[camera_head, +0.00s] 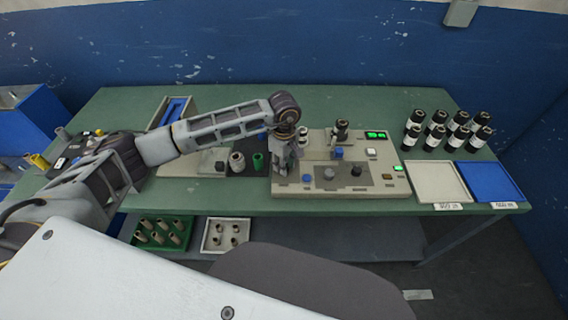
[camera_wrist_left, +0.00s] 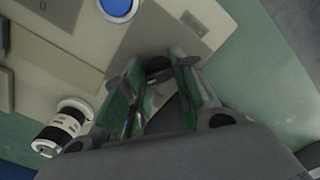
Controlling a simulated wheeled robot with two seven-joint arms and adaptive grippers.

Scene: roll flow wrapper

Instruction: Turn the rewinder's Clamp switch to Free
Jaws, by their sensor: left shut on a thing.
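The rewinder (camera_head: 300,188) is a beige box with knobs and lit green indicators, on the green table. My left gripper (camera_head: 284,165) reaches down over its left end, fingers pointing down. In the left wrist view my left gripper (camera_wrist_left: 158,85) is closed around a small dark knob (camera_wrist_left: 157,64) on the beige panel. I take this knob for the Clamp switch; its label and setting are hidden or too small to read. In the head view the gripper covers it. My right gripper is not in view.
Several black-and-white rolls (camera_head: 437,131) stand at the right, behind a white tray (camera_head: 436,181) and a blue tray (camera_head: 490,181). A blue button (camera_wrist_left: 118,7) shows near my fingers in the wrist view.

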